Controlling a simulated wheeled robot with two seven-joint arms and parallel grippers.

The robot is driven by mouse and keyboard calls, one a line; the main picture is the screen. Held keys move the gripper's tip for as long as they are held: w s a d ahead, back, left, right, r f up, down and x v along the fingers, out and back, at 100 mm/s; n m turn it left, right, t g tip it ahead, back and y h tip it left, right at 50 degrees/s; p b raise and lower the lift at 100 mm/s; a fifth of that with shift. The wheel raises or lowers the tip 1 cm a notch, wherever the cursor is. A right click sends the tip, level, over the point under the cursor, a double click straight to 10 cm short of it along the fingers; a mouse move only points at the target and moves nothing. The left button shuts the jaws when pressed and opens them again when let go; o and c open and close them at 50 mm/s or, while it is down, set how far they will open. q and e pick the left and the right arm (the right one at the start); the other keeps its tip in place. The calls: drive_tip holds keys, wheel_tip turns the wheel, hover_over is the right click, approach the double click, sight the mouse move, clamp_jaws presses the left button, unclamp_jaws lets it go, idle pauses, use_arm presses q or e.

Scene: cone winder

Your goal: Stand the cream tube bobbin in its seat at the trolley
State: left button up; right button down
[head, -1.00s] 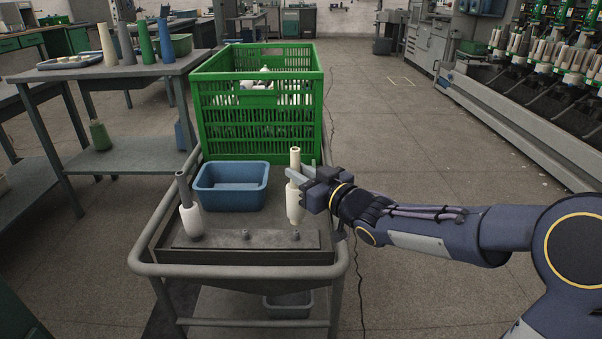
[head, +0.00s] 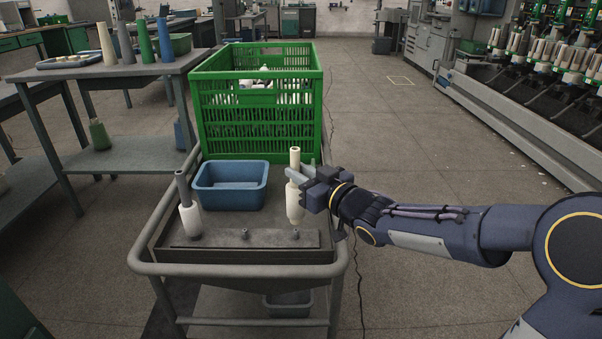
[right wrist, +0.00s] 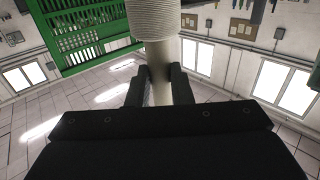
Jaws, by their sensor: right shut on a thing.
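The cream tube bobbin (head: 295,208) is upright at the right end of the trolley (head: 335,272), its bare tube end up. My right gripper (head: 303,178) is shut on it from the right, around its upper part. In the right wrist view both fingers of my right gripper (right wrist: 160,88) close on the pale tube (right wrist: 159,60), with the wound part of the bobbin (right wrist: 153,18) beyond. A short peg seat (head: 295,235) on the front plate (head: 270,241) is just under the bobbin's lower end; I cannot tell whether they touch. My left gripper is out of view.
Another cream bobbin (head: 190,218) with a grey tube stands at the plate's left end. A bare middle peg (head: 245,234) is between them. A blue bin (head: 231,204) and a green crate (head: 257,143) with bobbins stand behind. Floor is clear to the right.

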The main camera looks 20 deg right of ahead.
drive_tip(key=shift+f+b, duration=1.85)
drive_tip(key=shift+f, duration=0.3)
drive_tip(key=c, duration=1.2)
unclamp_jaws()
drive_tip(key=p+v, duration=0.2)
drive_tip(key=v, duration=0.6)
drive_tip(key=shift+p, duration=0.3)
drive_tip(key=shift+r, duration=0.1)
